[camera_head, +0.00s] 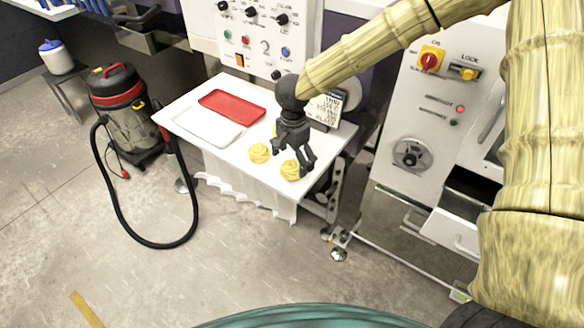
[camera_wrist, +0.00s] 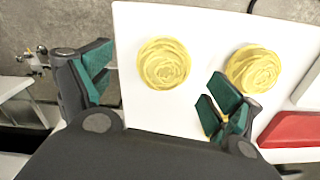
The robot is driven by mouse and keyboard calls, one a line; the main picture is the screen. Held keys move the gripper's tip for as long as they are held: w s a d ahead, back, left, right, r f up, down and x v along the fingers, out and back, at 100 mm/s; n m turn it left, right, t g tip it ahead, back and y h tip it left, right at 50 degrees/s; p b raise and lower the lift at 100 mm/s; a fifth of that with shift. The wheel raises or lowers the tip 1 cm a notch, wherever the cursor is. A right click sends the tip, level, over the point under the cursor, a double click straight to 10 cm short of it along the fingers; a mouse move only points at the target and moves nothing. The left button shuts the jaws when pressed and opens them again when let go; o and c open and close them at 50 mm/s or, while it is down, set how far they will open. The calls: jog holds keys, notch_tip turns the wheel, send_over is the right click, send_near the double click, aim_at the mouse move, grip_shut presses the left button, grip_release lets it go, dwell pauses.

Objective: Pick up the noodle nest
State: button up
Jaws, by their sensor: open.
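Yellow coiled noodle nests lie on the white table. One nest (camera_head: 291,171) is near the table's front edge, just below my gripper (camera_head: 293,158). In the wrist view that nest (camera_wrist: 164,63) shows between my gripper's (camera_wrist: 160,78) spread fingers, towards their tips. A second nest (camera_head: 259,153) lies to its left; it shows in the wrist view (camera_wrist: 254,69) beyond the right finger. A small yellow patch, perhaps a third nest, is mostly hidden behind my gripper in the head view. My gripper is open, points down and holds nothing. Its exact height above the table is unclear.
A red tray (camera_head: 232,105) and a white tray (camera_head: 208,128) lie on the table's (camera_head: 180,108) left part. A small sign (camera_head: 325,107) stands behind my gripper. A control cabinet (camera_head: 425,110) is on the right. A vacuum cleaner (camera_head: 122,110) stands on the floor at left.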

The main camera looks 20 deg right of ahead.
aim_at(292, 175)
jog(key=f, duration=0.1)
jog(key=f+p, duration=0.1)
jog(key=f, duration=0.1)
jog(key=shift+w+a+f, duration=0.15)
jog(key=shift+w+a, duration=0.05)
jog(key=shift+w, duration=0.15)
jog(key=shift+s+d+f, duration=0.1)
jog(key=shift+s+f, duration=0.05)
jog(key=shift+f, duration=0.25)
jog(key=c, duration=1.1)
